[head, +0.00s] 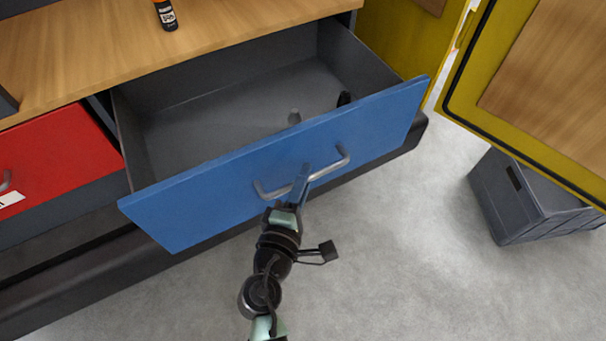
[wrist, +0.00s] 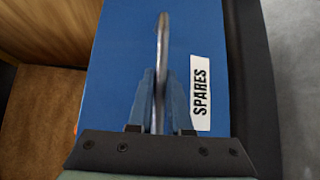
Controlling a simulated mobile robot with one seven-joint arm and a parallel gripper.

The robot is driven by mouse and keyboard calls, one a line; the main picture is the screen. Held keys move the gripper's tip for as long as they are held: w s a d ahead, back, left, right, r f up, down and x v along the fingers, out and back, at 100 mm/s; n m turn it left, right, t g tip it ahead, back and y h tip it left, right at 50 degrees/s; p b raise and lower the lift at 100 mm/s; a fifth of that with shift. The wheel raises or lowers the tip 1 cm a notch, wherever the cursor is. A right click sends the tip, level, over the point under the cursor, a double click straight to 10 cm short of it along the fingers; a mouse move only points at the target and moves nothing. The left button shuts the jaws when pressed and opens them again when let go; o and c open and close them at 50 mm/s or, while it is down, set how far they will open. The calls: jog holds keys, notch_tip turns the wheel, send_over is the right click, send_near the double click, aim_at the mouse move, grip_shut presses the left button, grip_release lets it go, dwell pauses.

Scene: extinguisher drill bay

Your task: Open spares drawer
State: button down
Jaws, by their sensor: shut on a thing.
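The spares drawer (head: 215,203) has a blue front and stands well out from the bench, so its grey inside (head: 235,100) shows. Its front fills much of the wrist view (wrist: 120,60), with a white label reading SPARES (wrist: 201,92). The grey bar handle (head: 330,167) is on the drawer front and runs upright in the wrist view (wrist: 162,45). My gripper (head: 303,178) is shut on the handle, with a finger on each side of it in the wrist view (wrist: 158,95).
A red drawer (head: 60,155) is at the left. A dark bottle (head: 166,15) stands on the wooden bench top (head: 90,50). A yellow door (head: 470,80) hangs open at the right, with a grey crate (head: 530,205) on the floor beneath. Floor (head: 400,270) at the lower right is clear.

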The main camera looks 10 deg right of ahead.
jog(key=c, duration=0.8)
grip_release()
jog(key=shift+c, duration=0.2)
jog(key=v, duration=1.3)
jog(key=shift+b, duration=0.4)
jog(key=shift+f, duration=0.1)
